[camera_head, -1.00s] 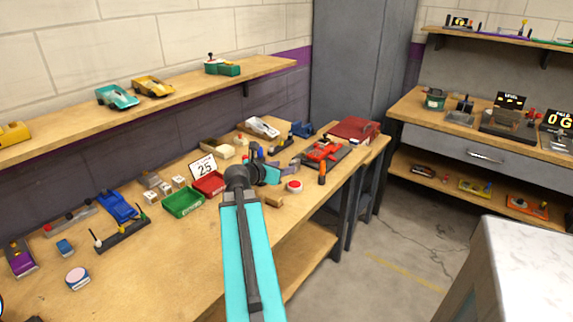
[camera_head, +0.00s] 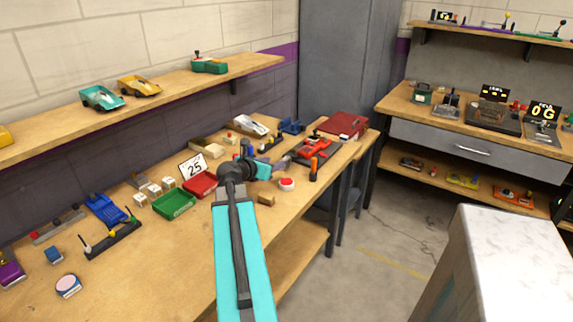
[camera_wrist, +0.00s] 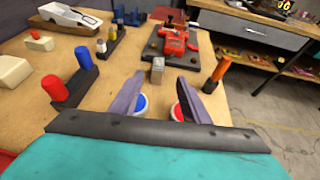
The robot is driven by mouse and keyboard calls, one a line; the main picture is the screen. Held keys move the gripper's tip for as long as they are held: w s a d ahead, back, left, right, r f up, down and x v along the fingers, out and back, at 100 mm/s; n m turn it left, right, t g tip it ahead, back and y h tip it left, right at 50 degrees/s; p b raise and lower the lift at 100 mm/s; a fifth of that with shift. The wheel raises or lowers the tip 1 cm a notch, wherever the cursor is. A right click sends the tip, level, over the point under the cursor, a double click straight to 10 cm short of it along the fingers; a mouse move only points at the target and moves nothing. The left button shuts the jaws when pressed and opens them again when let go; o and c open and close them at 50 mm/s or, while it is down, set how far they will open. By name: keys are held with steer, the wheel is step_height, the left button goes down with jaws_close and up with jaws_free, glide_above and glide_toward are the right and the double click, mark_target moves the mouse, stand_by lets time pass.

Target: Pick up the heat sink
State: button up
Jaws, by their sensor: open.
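A small grey metal block that looks like the heat sink (camera_wrist: 157,70) stands on the wooden bench in the wrist view. It is ahead of my gripper (camera_wrist: 158,86), roughly centred between the fingertips and apart from them. My gripper's two purple-grey fingers are spread with nothing held between them. In the head view my gripper (camera_head: 282,162) reaches over the bench toward the red car. I cannot make out the block clearly there.
A red car on a dark plate (camera_wrist: 174,42) lies just beyond the block. An orange-handled tool (camera_wrist: 218,72) stands to the right. A dark rack with red and blue pegs (camera_wrist: 75,86) is at the left. A red button (camera_head: 287,184) sits near the bench's front edge.

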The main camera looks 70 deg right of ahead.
mark_target(285, 159)
steer(key=shift+x, duration=2.95)
steer(key=shift+p+x, duration=0.5)
steer(key=shift+x, duration=2.1)
steer(key=shift+w, duration=0.15)
jaws_close()
